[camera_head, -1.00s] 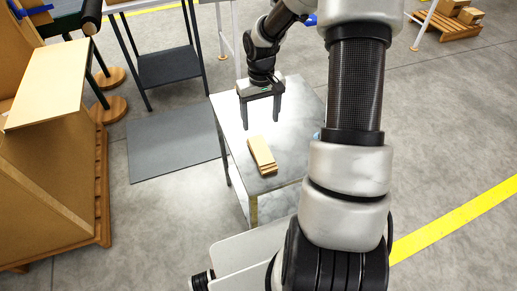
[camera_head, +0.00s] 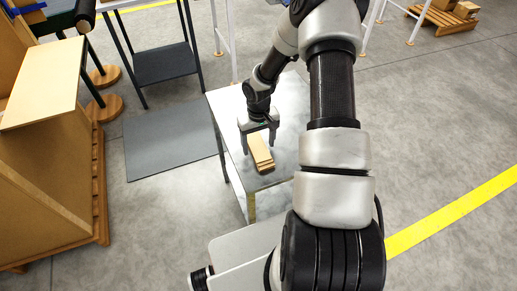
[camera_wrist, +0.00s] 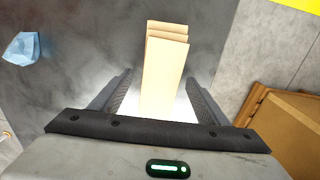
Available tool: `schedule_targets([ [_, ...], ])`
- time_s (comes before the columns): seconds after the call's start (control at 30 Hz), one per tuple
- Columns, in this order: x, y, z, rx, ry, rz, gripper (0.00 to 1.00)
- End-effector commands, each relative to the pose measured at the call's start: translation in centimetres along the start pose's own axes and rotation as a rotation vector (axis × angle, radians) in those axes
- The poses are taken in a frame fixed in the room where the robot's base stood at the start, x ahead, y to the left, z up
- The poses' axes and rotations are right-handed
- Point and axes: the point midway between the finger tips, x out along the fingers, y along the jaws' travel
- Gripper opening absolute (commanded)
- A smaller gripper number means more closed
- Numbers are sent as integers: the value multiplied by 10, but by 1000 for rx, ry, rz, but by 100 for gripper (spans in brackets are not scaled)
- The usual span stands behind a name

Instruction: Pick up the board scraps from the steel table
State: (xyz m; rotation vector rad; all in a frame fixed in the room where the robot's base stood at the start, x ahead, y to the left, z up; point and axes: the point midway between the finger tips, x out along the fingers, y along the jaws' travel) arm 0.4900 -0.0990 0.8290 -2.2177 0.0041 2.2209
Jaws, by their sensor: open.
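The board scraps (camera_head: 260,153) are a small stack of tan strips, slightly fanned at one end, lying on the steel table (camera_head: 277,184). In the wrist view the stack (camera_wrist: 163,68) runs from the top edge area down between my fingers. My gripper (camera_head: 259,146) is open over the table at the far end of the stack. In the wrist view its two fingers (camera_wrist: 152,98) stand on either side of the strips, with a gap on both sides. Nothing is held. I cannot tell the exact height of the fingertips above the table.
A large cardboard stack on a pallet (camera_head: 101,190) stands at the left. A dark-shelved stand (camera_head: 166,65) is behind, with a grey mat (camera_head: 172,140) on the floor. Another pallet (camera_head: 450,20) is at the back right.

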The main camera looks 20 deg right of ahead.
Motion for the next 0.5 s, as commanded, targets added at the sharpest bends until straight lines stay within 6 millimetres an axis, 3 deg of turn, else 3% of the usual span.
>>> schedule_targets([
  [0.23, 2, 0, -1, 0, 2, 1, 69],
  [0.5, 2, 0, 0, 0, 1, 1, 25],
])
